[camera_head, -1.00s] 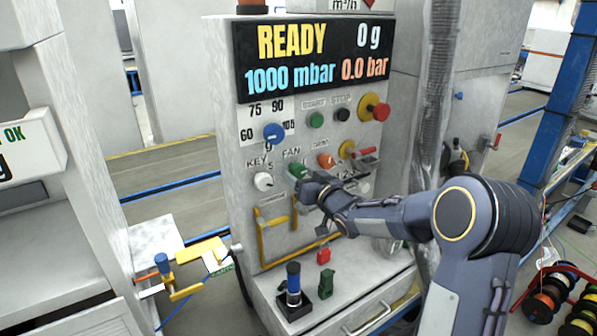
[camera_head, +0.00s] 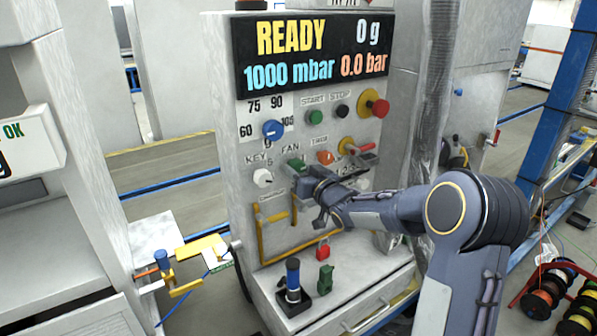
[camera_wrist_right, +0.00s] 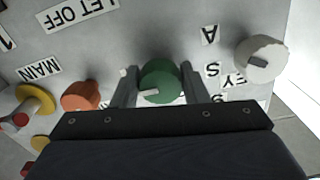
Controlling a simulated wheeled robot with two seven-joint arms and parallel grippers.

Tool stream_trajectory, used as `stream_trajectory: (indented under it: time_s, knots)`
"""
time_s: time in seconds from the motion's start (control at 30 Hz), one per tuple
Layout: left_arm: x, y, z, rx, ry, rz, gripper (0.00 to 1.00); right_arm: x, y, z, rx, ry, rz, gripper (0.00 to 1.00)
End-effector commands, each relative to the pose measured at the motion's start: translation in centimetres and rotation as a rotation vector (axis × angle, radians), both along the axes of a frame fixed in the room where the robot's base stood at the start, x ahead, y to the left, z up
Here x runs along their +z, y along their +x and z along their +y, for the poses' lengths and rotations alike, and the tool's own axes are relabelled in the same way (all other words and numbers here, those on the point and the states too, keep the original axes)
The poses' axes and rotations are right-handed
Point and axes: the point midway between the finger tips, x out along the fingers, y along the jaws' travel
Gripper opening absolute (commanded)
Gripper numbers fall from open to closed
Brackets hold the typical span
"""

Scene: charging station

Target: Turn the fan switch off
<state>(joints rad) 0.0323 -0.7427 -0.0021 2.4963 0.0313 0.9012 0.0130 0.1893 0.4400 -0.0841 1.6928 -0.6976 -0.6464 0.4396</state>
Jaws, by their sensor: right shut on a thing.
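The fan switch is a green knob (camera_head: 295,164) under the FAN label on the grey panel (camera_head: 240,215). My right gripper (camera_head: 296,173) is at the knob and covers its lower part in the head view. In the right wrist view, the green knob (camera_wrist_right: 160,82) with its pale pointer mark sits between the two fingers of the right gripper (camera_wrist_right: 159,76). The fingers are shut on it, one on each side. My left gripper is not in view.
A white key knob (camera_head: 263,178) is left of the fan switch and an orange knob (camera_head: 325,157) is right of it. Yellow handles (camera_head: 263,236) are below. A red padlock (camera_head: 322,251) and a blue-topped part (camera_head: 293,275) stand on the ledge.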

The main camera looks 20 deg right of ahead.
Motion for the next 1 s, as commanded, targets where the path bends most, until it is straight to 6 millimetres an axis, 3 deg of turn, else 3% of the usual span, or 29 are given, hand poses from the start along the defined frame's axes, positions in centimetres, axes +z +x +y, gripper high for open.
stream_trajectory:
  time_s: [0.37,1.0]
  knots:
    - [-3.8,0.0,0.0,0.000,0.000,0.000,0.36,-0.5,0.0,-0.1,-0.001,-0.215,-0.034,0.17]
    - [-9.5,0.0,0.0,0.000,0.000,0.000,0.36,-0.3,0.0,-0.3,0.000,-0.817,-0.115,0.17]
